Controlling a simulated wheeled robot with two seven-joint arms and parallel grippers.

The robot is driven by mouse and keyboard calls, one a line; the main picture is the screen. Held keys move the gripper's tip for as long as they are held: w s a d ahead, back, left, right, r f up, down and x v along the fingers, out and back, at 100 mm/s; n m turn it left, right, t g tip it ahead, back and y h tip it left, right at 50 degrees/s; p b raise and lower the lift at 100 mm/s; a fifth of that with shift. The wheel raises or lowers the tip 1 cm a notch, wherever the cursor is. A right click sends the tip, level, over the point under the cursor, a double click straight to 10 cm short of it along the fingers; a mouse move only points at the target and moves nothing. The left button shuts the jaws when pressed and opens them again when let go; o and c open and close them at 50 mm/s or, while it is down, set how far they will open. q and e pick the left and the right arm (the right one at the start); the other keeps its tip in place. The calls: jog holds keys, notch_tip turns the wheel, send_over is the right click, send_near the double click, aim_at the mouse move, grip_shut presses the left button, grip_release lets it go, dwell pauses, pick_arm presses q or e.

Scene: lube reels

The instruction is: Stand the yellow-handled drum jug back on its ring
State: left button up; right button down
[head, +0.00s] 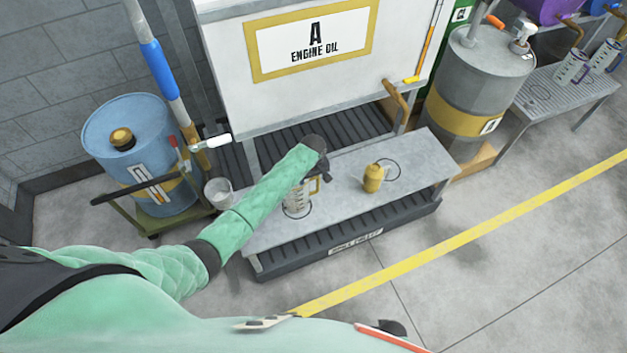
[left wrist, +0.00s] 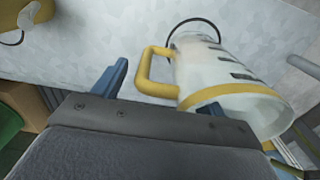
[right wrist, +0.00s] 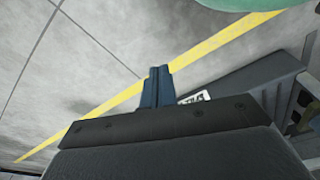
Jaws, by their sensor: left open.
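The clear drum jug (head: 296,194) with a yellow handle appears upright on the grey bench, partly hidden behind my left arm. A dark ring (head: 297,215) shows around its base. In the left wrist view the jug (left wrist: 225,75) fills the right side, its yellow-rimmed mouth nearest the camera. Part of the ring (left wrist: 195,21) shows past its base. My left gripper (head: 324,173) is above the bench beside the handle. In its wrist view the fingers (left wrist: 162,88) are apart, with the handle ahead between them, not visibly gripped. My right gripper (right wrist: 157,88) has its fingers together, empty, over the floor.
A yellow can (head: 373,179) stands on the bench (head: 345,205) beside another ring (head: 391,163). The white engine oil tank (head: 300,90) rises behind. A blue drum (head: 125,150) and a small bucket (head: 217,190) are at left, a grey drum (head: 478,85) at right.

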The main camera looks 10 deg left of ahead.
pick_arm(q)
notch_tip(320, 180, up, 10)
jog(key=shift+f+b, duration=0.1)
jog(key=shift+b, duration=0.8)
jog(key=shift+r, duration=0.9)
jog(key=s+d+f+m+t+h, duration=0.1)
jog(key=s+f+m+t, duration=0.1)
jog(key=s, duration=0.5)
jog(key=s+d+f+m+t+h, duration=0.1)
jog(key=s+d+f+m, duration=0.1)
jog(key=s, duration=0.4)
jog(key=s+a+f+m+g, duration=0.1)
jog(key=s+a+f+m, duration=0.1)
jog(key=s+f, duration=1.1)
jog(key=s+a+f+m+y, duration=0.1)
jog(key=s+a+f, duration=0.4)
jog(key=s+f, duration=0.7)
jog(key=s+m, duration=0.1)
jog(key=s, duration=0.4)
jog(key=shift+s+a+f+m+g, duration=0.2)
jog(key=shift+s+f+m+g, duration=0.1)
jog(key=shift+f+g, duration=0.1)
pick_arm(e)
jog(key=r, duration=0.1)
jog(key=a+r, duration=0.1)
jog(key=r, duration=0.1)
jog(key=w+r, duration=0.1)
jog(key=r, duration=0.1)
jog(key=shift+a+r, duration=0.15)
jog(key=shift+a, duration=0.1)
